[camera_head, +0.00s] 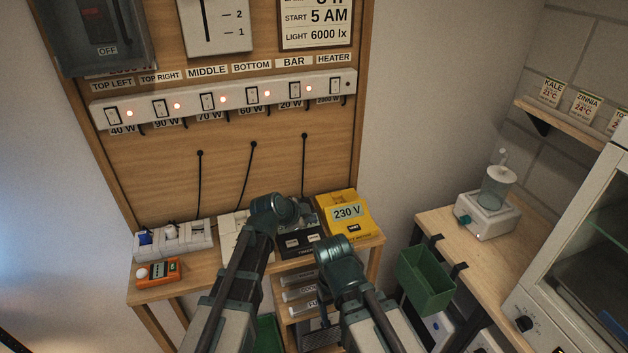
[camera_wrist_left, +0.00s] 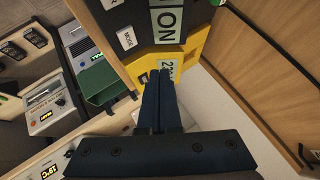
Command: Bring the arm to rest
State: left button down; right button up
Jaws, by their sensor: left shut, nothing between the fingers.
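Both of my arms reach forward from the bottom of the head view. My left arm (camera_head: 240,275) ends over the bench by the black device, and its fingers are hard to make out there. In the left wrist view my left gripper (camera_wrist_left: 160,76) is shut with nothing between its dark fingers. The fingertips point towards the yellow 230 V device (camera_wrist_left: 196,46) and the black device (camera_wrist_left: 150,22) with a MODE button; whether they touch is unclear. My right arm (camera_head: 365,295) is bent in front of the bench, and its gripper does not show.
The wooden bench (camera_head: 196,272) holds a white socket block (camera_head: 185,240), an orange meter (camera_head: 158,272) and the yellow device (camera_head: 345,213). Above is a switch strip (camera_head: 190,104) with lit red lamps. A green bin (camera_head: 425,280) hangs from the right-hand table, beside the cabinet (camera_head: 585,260).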

pick_arm(q)
jog(key=s+a+f+n+g+y, duration=0.1)
jog(key=s+n, duration=0.3)
jog(key=s, duration=0.4)
jog(key=s+a+f+n+g+y, duration=0.2)
jog(key=s+f+n+g+y, duration=0.1)
jog(key=s, duration=0.6)
jog(key=s+a+f+n+g+y, duration=0.2)
jog(key=s+n, duration=0.3)
jog(key=s, duration=0.4)
jog(key=shift+f+g+y, duration=0.25)
jog(key=shift+g+y, duration=0.15)
jog(key=shift+g, duration=0.5)
dwell(0.8)
notch_tip(320, 180, up, 10)
jog(key=m+t+h+p, duration=0.4)
jog(key=m+t+h, duration=0.35)
jog(key=m, duration=0.45)
send_over(311, 239)
jog(key=shift+s+r+y, duration=0.1)
jog(key=shift+r+y, duration=0.1)
jog(key=shift+y, duration=0.15)
jog(key=shift+f, duration=0.1)
notch_tip(311, 239, down, 9)
jog(key=b, duration=0.9)
